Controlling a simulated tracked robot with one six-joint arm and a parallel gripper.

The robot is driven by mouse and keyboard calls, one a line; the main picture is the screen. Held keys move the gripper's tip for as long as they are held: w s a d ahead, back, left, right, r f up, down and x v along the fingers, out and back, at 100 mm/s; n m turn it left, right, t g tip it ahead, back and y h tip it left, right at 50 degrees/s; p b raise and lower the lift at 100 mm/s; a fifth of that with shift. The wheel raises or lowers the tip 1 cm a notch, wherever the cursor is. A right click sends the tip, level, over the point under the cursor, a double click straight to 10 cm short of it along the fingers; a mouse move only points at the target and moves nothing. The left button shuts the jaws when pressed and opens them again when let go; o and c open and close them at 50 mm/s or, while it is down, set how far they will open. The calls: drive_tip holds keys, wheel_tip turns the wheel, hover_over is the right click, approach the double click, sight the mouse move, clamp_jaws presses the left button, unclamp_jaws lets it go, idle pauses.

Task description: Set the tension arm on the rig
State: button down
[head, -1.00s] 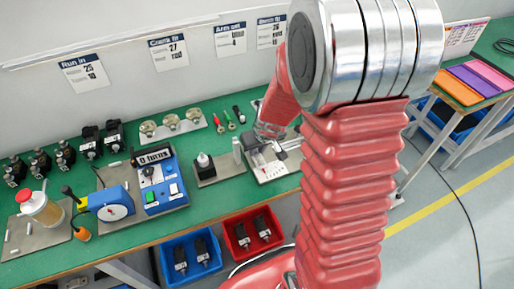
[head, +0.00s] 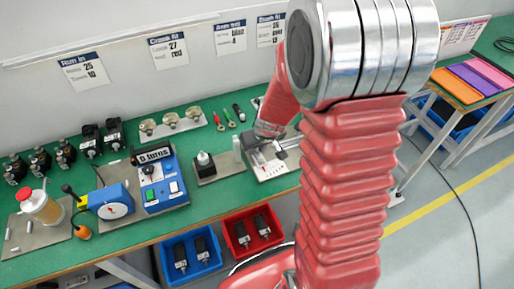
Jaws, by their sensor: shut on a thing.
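My gripper (head: 264,140) is at the end of my red arm, low over a light metal plate rig (head: 266,172) at the right part of the green bench. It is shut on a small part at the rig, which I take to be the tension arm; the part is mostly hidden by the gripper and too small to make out. Grey and dark fittings stand on the rig's plate around the gripper. I cannot tell whether the held part touches the rig.
A tray of round metal parts (head: 172,126) lies behind. Blue (head: 171,253) and red (head: 234,246) bins sit below the bench edge.

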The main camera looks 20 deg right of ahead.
idle(0.3)
drive_tip(key=c, duration=1.6)
unclamp_jaws()
drive_tip(key=shift+f, duration=0.1)
drive_tip(key=shift+v, duration=6.85)
